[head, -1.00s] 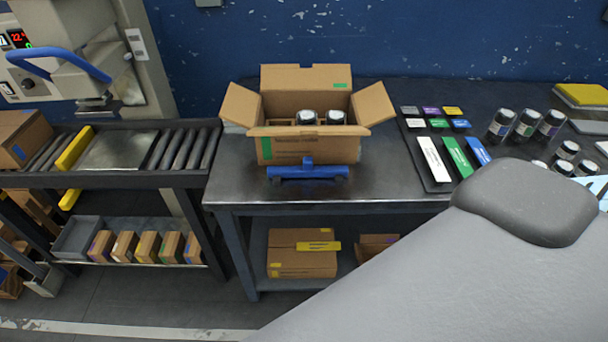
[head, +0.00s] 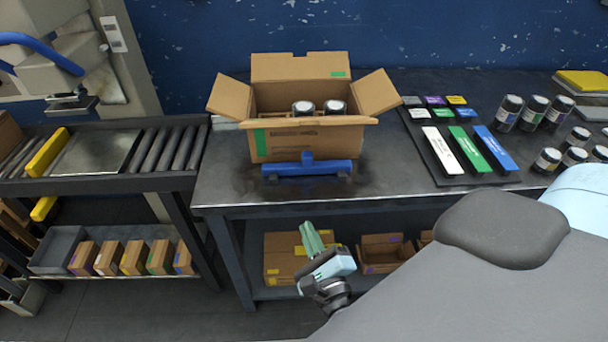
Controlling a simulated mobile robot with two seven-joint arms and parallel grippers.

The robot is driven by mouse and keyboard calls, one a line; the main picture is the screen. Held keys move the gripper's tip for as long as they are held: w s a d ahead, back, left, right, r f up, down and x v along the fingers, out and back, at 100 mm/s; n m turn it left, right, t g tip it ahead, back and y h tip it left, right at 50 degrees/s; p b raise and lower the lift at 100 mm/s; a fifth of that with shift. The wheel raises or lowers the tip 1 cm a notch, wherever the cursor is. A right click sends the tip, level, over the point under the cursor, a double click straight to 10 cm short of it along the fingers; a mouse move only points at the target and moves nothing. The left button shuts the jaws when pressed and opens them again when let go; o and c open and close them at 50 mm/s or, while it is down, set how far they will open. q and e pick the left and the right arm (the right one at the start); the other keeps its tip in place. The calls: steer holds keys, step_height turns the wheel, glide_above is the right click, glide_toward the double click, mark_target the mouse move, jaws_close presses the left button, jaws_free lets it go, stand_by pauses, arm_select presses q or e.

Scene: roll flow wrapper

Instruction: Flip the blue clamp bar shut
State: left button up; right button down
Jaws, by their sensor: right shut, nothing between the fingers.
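The blue clamp bar (head: 328,169) lies low along the front of the open cardboard box (head: 300,142), near the table's front edge. It has a short upright tab at its middle and dark feet at its ends. Whether it touches the box I cannot tell. My right gripper (head: 309,232) is in front of the table, below the bar in the picture and apart from it. Its green fingers are shut, empty and point up towards the table. My left gripper is out of view.
Coloured labels and a tray (head: 432,172) lie to the right, with several jars beyond. A roller conveyor (head: 172,150) is at the left. Boxes sit on the shelf below.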

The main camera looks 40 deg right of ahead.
steer(key=w+d+m+g+h, duration=0.1)
steer(key=m, duration=0.3)
steer(key=w+d+m+g+h+b, duration=0.1)
steer(key=m+h, duration=0.1)
steer(key=m, duration=0.2)
steer(key=w+d+m+g+h, duration=0.1)
steer(key=m, duration=0.3)
steer(key=shift+w+d+f+m, duration=0.1)
steer(key=shift+w+d+m, duration=0.1)
steer(key=shift+d+m, duration=0.2)
steer(key=p, duration=0.2)
glide_toward(308, 162)
steer(key=x, duration=0.5)
steer(key=shift+w, duration=0.1)
steer(key=shift+x, duration=0.85)
steer(key=shift+f, duration=0.1)
